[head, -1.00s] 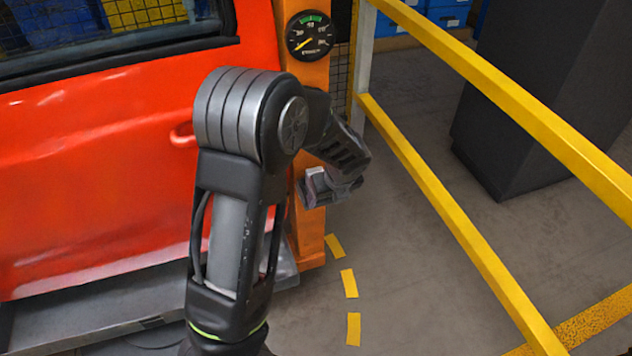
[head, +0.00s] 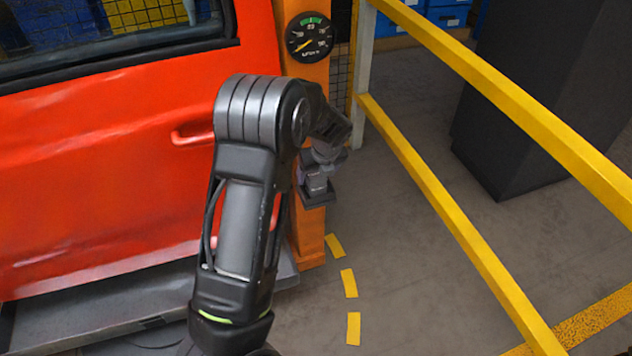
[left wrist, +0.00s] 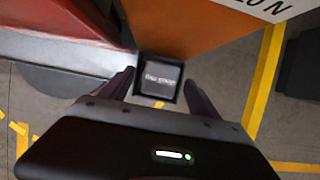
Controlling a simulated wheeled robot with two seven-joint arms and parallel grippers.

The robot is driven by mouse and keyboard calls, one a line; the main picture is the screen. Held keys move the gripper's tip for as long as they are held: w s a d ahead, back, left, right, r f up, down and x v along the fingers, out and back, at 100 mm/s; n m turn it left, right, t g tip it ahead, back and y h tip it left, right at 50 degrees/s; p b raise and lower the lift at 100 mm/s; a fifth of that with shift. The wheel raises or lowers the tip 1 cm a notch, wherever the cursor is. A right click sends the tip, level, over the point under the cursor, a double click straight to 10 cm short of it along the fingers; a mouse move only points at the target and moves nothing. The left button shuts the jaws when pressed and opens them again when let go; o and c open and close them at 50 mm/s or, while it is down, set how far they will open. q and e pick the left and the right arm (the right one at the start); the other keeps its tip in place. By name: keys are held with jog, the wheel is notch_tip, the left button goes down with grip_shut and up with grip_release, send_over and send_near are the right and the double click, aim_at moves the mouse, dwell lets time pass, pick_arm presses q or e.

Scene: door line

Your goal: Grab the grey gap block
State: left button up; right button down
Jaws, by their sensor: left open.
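The grey gap block (left wrist: 160,76) shows in the left wrist view as a small dark square with light lettering on its face, beside the orange post. My left gripper (left wrist: 158,88) is open, with one finger on each side of the block. I cannot tell whether either finger touches it. In the head view, my left gripper (head: 318,172) is at the orange post, partly hidden behind my own wrist, and the block is hard to make out there. My right gripper is not in view.
A red car door (head: 100,170) stands on the left above a grey sill. The orange post (head: 311,235) carries a round gauge (head: 310,37). Yellow rails (head: 440,205) run along the right, with a dark cabinet (head: 540,90) beyond. Yellow dashes mark the floor.

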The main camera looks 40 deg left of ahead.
pick_arm(q)
jog(key=shift+w+a+f, duration=0.25)
jog(key=shift+a+f, duration=0.15)
jog(key=shift+f, duration=0.15)
grip_shut()
dwell(0.8)
